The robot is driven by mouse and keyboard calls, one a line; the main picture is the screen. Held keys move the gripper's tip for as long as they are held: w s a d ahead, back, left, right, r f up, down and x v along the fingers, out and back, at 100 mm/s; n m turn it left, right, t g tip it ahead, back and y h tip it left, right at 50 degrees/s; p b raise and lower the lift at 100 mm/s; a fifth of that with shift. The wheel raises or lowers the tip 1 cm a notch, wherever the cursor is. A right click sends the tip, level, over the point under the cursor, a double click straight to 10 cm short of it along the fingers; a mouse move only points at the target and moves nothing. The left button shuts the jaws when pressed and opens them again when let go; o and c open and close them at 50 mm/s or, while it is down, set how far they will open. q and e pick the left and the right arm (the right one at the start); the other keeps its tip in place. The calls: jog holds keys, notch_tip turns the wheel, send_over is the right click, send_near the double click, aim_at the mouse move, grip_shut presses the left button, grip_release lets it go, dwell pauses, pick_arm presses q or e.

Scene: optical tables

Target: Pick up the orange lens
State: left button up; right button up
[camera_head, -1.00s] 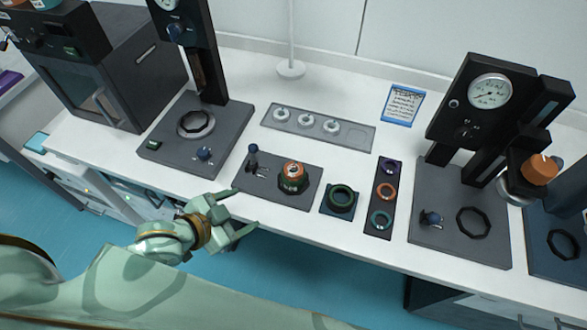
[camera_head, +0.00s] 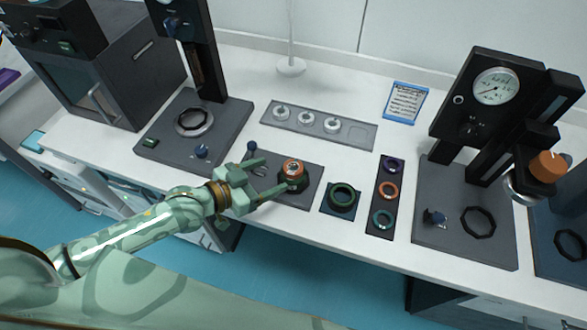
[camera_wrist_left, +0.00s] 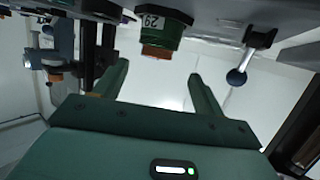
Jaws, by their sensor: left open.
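An orange ring-shaped lens (camera_head: 388,190) lies in the dark rack (camera_head: 375,220), between a purple ring and a teal ring. A dark, round holder with an orange ring on top (camera_head: 293,168) stands on a grey base plate further left. In the wrist view, a green cylinder marked "29" (camera_wrist_left: 172,28) with an orange end lies beyond the fingers. My left gripper (camera_head: 274,175) is open and empty, its fingers pointing at the holder from its left; one fingertip overlaps the holder's edge in the head view. The fingers also show in the wrist view (camera_wrist_left: 158,74). My right gripper is not in view.
A blue-knobbed lever (camera_head: 251,147) stands on the same plate, close to my left gripper. A green ring on a blue pad (camera_head: 341,198) is to the right. A grey tray with white rings (camera_head: 320,128) lies behind.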

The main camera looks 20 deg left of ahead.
aim_at(289, 169)
pick_arm(q)
jog(key=b+x, duration=0.1)
jog(key=x, duration=0.4)
jog(key=shift+w+d+f, duration=0.1)
jog(key=shift+w+d, duration=0.05)
jog(key=shift+d, duration=0.2)
jog(key=c, duration=1.1)
